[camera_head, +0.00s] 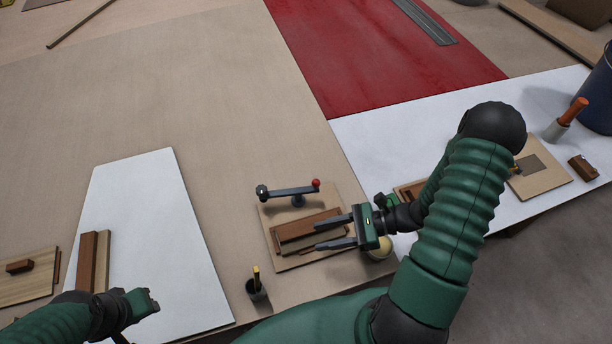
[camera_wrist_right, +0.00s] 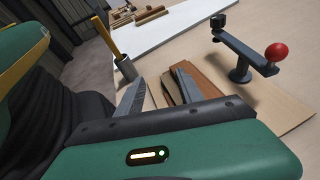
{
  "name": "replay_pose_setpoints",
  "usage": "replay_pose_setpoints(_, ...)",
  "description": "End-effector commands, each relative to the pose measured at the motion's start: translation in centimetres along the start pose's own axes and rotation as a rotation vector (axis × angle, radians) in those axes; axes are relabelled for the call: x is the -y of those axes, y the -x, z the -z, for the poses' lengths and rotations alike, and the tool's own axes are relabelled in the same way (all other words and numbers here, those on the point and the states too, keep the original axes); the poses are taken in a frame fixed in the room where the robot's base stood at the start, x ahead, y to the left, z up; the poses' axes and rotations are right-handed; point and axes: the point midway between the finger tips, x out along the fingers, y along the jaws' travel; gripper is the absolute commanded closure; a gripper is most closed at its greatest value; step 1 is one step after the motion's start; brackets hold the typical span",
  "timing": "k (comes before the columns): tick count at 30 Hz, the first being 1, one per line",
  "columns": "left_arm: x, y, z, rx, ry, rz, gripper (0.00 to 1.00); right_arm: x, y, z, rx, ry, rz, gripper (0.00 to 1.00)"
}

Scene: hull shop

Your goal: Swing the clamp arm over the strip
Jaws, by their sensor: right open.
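The clamp arm (camera_head: 289,191) is a dark grey bar with a red ball knob (camera_head: 316,183) at its right end, on a post at the back of a wooden board (camera_head: 265,228). In the right wrist view the clamp arm (camera_wrist_right: 246,51) and its red knob (camera_wrist_right: 276,52) show at the upper right. The strip (camera_head: 308,229), brown wood, lies on the board in front of the arm; the arm is not over it. My right gripper (camera_head: 308,235) is open, its fingers above the strip's right part, apart from the knob. My left gripper (camera_head: 152,302) is at the lower left; its jaws are unclear.
A dark cup with a yellow-handled tool (camera_head: 257,289) stands in front of the board. A pale round object (camera_head: 380,248) sits beside my right wrist. White sheets (camera_head: 160,210) lie left and right. A red panel (camera_head: 375,50) lies behind.

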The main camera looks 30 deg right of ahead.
Motion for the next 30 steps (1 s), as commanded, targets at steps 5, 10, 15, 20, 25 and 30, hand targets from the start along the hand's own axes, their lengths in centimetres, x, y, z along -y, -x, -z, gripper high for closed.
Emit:
replay_pose_setpoints(5,0.0,0.1,0.0,0.0,0.0,0.0,0.68,6.6,6.5,2.3,0.377,-0.303,0.505,0.56)
replay_pose_setpoints(10,0.0,0.2,0.0,0.0,0.0,0.0,0.68,8.2,8.4,3.0,0.464,-0.354,0.637,0.56)
replay_pose_setpoints(15,0.0,0.5,0.1,0.0,0.0,0.0,0.68,9.9,6.2,2.0,0.462,-0.352,0.628,0.56)
replay_pose_setpoints(20,0.0,0.9,0.2,0.0,0.0,0.0,0.68,12.7,3.4,0.9,0.463,-0.352,0.626,0.56)
replay_pose_setpoints(25,0.0,1.3,0.3,0.0,0.0,0.0,0.68,15.4,0.1,-0.5,0.462,-0.352,0.626,0.56)
replay_pose_setpoints(30,0.0,1.5,0.3,0.0,0.0,0.0,0.68,17.6,-2.3,-1.4,0.46,-0.352,0.628,0.56)
